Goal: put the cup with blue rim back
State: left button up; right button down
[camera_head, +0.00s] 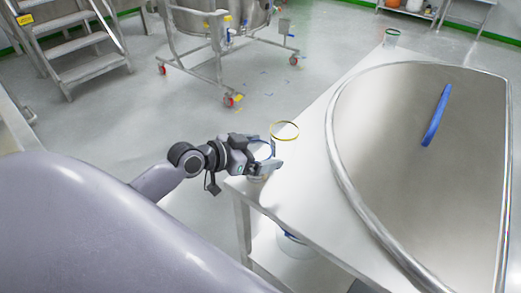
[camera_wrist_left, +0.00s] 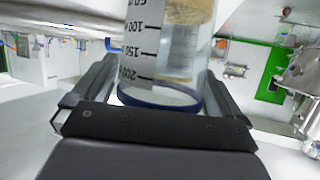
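The clear cup with the blue rim (camera_head: 262,151) is at the near left corner of the white table, between the fingers of my left gripper (camera_head: 268,155). In the left wrist view the cup (camera_wrist_left: 165,60) fills the space between the fingers (camera_wrist_left: 160,95), which look pressed to its sides. Its blue rim, black scale marks and a tan patch at the top of the picture show there. I cannot tell whether its base touches the table. A clear cup with a yellow rim (camera_head: 285,130) is just beyond it. My right gripper is not in view.
The white table (camera_head: 318,185) carries a large steel basin (camera_head: 400,130) with a blue bar (camera_head: 437,115) on it. A green-rimmed cup (camera_head: 391,38) stands at the far end. A wheeled steel vessel (camera_head: 215,25) and steps (camera_head: 80,50) stand beyond. A bucket (camera_head: 293,243) is under the table.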

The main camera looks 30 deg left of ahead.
pick_arm(q)
jog(key=shift+r, duration=0.2)
jog(key=v, duration=1.2)
jog(key=s+d+f+n+g+y, duration=0.1)
jog(key=s+f, duration=0.1)
jog(key=f, duration=0.5)
jog(key=s+d+f+n+y, duration=0.1)
jog(key=s+d+f+y, duration=0.1)
jog(key=f, duration=0.4)
jog(key=s+d+f+g, duration=0.1)
jog(key=s+d+f, duration=0.3)
jog(key=d+f, duration=0.4)
jog(key=d, duration=0.2)
jog(key=shift+s+d, duration=0.3)
jog(key=shift+d, duration=0.05)
notch_tip(320, 180, up, 4)
jog(key=p, duration=0.5)
jog(key=shift+a+r, duration=0.1)
jog(key=shift+r, duration=0.1)
